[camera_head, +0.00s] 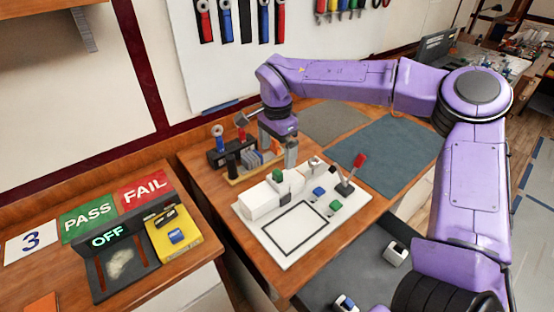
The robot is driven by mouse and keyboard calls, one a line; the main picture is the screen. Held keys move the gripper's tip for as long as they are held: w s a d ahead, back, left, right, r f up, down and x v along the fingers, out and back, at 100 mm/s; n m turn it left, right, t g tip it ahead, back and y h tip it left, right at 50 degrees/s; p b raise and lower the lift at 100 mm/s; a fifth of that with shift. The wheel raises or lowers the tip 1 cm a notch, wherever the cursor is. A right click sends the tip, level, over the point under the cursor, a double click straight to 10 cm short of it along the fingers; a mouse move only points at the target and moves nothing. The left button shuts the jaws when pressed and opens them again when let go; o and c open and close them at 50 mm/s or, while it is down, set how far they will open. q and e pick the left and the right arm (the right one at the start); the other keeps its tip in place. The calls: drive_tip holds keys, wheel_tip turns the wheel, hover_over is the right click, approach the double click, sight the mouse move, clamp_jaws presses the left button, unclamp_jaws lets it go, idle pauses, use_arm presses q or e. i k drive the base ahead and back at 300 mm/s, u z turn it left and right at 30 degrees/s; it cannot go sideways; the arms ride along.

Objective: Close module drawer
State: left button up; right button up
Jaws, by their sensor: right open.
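The module drawer (340,268) is a dark grey tray at the bottom centre. It stands pulled out in front of the wooden workbench. A white module (396,253) lies in it, and another module with a blue part (345,302) shows at the bottom edge. My purple right arm comes in from the right and reaches over the bench. My right gripper (278,148) points down, open, near the rack at the back of the bench, well away from the drawer. The drawer's front is hidden or out of frame. My left gripper is not in view.
A white board (262,228) with white blocks, coloured buttons and a red-tipped lever (352,174) lies on the bench. A tool rack (232,155) stands behind it. A second bench at left holds PASS (88,218) and FAIL (146,189) signs and a yellow device (174,234).

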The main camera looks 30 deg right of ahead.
sight(361, 272)
drive_tip(key=k, duration=2)
